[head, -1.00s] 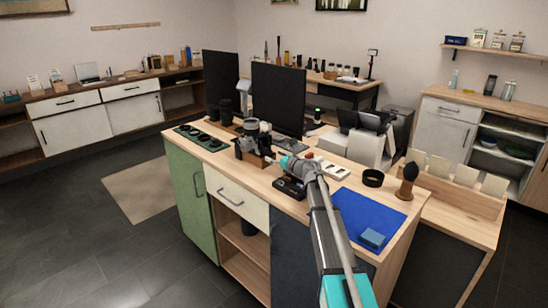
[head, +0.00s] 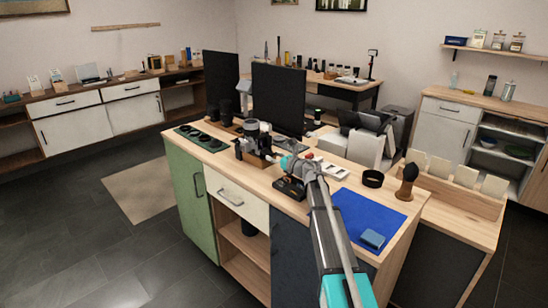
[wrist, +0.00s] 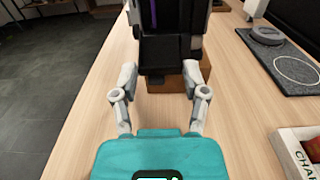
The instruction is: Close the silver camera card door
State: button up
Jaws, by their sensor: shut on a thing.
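The silver camera (head: 251,127) stands on a small wooden block on the bench. In the wrist view its dark side faces me above the block (wrist: 158,85), with a narrow purple strip inside. A black panel (wrist: 165,52) lies at the bottom of that side, between my fingers; it looks like the card door, but I cannot make out its hinge or angle. My gripper (wrist: 164,70) reaches the camera from its side, one finger on each side of the dark part. It is shut on the camera body; the exact contact is hard to see. In the head view my wrist hides the fingertips.
A black device (head: 290,189) stands close beside my arm on the bench. A blue mat (head: 360,213), a black ring (head: 372,179) and a brush (head: 407,181) are at the right.

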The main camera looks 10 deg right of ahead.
aim_at(266, 151)
jog(key=shift+r, duration=0.2)
jog(key=r+g+h+p, duration=0.1)
jog(key=g+p, duration=0.1)
jog(key=p, duration=0.3)
jog(key=shift+w+r+p, duration=0.1)
jog(key=shift+r+p, duration=0.25)
jog(key=r+g+h+p, duration=0.1)
jog(key=p, duration=0.3)
jog(key=r+g+h+p, duration=0.1)
jog(key=g+p, duration=0.1)
jog(key=p, duration=0.2)
jog(key=w+r+g+h+p, duration=0.1)
jog(key=g+h+p, duration=0.1)
jog(key=p, duration=0.2)
jog(key=shift+w+a, duration=0.1)
jog(key=shift+a, duration=0.15)
jog(key=g+h+p, duration=0.1)
jog(key=p, duration=0.1)
jog(key=g+h+p, duration=0.1)
jog(key=p, duration=0.1)
jog(key=shift+w+a+r+g, duration=0.3)
jog(key=shift+w+a+r, duration=0.1)
